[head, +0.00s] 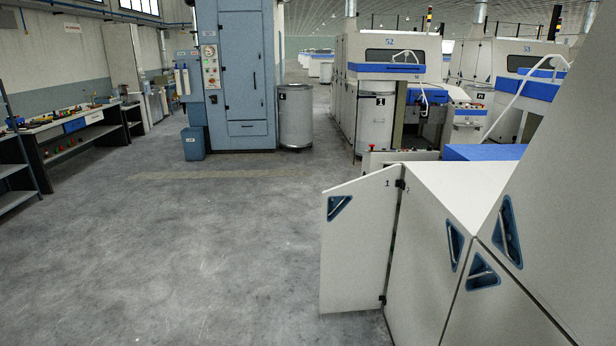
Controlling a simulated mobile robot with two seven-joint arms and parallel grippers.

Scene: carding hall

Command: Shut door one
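Door one (358,250) is a cream panel with a small "1" near its top right corner, in the head view right of centre. It stands open, swung out to the left from the machine's corner on dark hinges (400,184). A blue triangular recessed handle (339,207) sits near its free upper left edge. Neither of my grippers is in view.
More closed panels with blue triangular handles (483,271) lie at the right. The grey floor (200,240) left of the door is clear. A blue cabinet (235,80), a metal can (295,115) and a blue bin (193,143) stand farther back. A workbench (75,130) lines the left wall.

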